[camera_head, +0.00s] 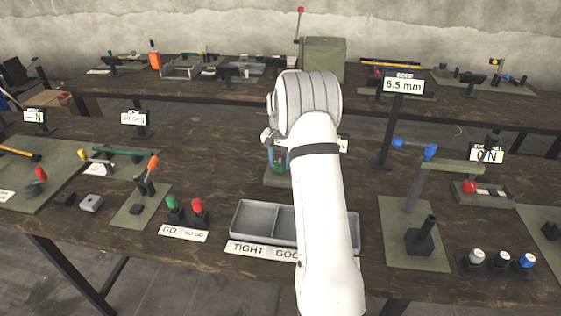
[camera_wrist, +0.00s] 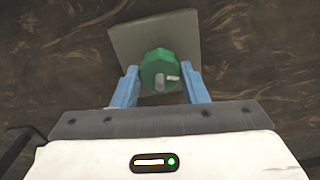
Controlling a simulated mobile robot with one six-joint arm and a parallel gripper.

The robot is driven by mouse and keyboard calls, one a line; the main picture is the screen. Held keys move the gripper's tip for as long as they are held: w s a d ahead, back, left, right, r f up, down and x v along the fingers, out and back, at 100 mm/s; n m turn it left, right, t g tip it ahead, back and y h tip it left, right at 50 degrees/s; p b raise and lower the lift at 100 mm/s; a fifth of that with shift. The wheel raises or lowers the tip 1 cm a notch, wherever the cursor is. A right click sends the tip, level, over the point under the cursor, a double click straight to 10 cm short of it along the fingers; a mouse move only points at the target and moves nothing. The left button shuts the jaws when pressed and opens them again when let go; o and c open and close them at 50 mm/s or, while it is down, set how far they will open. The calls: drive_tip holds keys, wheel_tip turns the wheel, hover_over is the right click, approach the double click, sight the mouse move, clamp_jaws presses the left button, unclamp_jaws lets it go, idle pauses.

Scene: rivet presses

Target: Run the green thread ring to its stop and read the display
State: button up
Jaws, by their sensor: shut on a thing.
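The green thread ring (camera_wrist: 158,66) sits over a square grey-green plate (camera_wrist: 125,40) in the wrist view, with a pale grey piece at its middle. My gripper (camera_wrist: 161,72) has its blue fingers on either side of the ring and is shut on it. In the head view a bit of the green ring (camera_head: 279,169) shows between the blue fingers of my gripper (camera_head: 279,160), just left of my arm. A small display (camera_head: 344,144) is mostly hidden behind my arm; its reading cannot be made out.
A grey sorting tray (camera_head: 252,222) labelled TIGHT and GOOD lies in front, partly behind my arm. A tall sign (camera_head: 404,86) reads 6.5 mm. Red and green gauges (camera_head: 197,208) stand left.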

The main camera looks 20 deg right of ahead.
sight(280, 163)
drive_tip(key=shift+m, duration=0.4)
drive_tip(key=o, duration=1)
drive_tip(key=shift+c, duration=0.2)
wheel_tip(280, 163, up, 8)
drive_tip(key=shift+s+f+b, duration=0.1)
drive_tip(key=shift+b, duration=0.25)
idle(0.6)
